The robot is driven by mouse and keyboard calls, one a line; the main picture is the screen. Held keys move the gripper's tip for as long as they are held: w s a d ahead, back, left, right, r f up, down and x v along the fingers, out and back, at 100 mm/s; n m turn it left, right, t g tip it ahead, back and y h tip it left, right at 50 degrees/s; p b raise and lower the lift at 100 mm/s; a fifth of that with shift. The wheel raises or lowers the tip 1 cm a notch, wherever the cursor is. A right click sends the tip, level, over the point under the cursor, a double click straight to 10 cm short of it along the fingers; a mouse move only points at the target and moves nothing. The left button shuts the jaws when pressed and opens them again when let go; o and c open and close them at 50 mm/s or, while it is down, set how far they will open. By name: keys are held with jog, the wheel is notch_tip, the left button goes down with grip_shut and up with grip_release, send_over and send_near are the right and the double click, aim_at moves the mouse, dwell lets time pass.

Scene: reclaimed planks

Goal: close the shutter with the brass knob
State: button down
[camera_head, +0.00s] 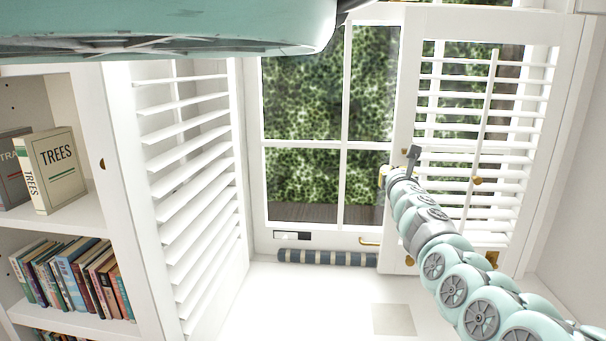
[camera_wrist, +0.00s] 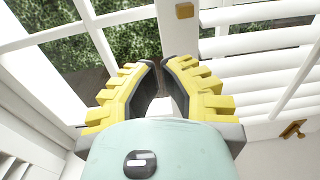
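The right louvred shutter (camera_head: 408,80) stands at the right part of the window, its white stile towards the middle of the window. My gripper (camera_head: 384,178) is at that stile, low on its left edge. In the wrist view its two yellow and black fingers (camera_wrist: 163,64) are apart, with the white stile (camera_wrist: 177,35) between or just beyond them; contact is unclear. A small brass piece (camera_wrist: 184,10) sits on the stile beyond the fingertips. I cannot tell whether it is the knob. Another brass fitting (camera_wrist: 292,130) shows at lower right.
The left louvred shutter (camera_head: 190,200) is folded out beside a white bookcase (camera_head: 118,200) with several books. A striped roll (camera_head: 328,257) lies along the sill below the window. A brass handle (camera_head: 370,241) is on the window's lower frame. The white sill in front is mostly clear.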

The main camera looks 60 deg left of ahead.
jog(key=p+v, duration=0.7)
jog(key=p, duration=0.1)
jog(key=shift+d, duration=0.35)
dwell(0.4)
jog(key=shift+f, duration=0.15)
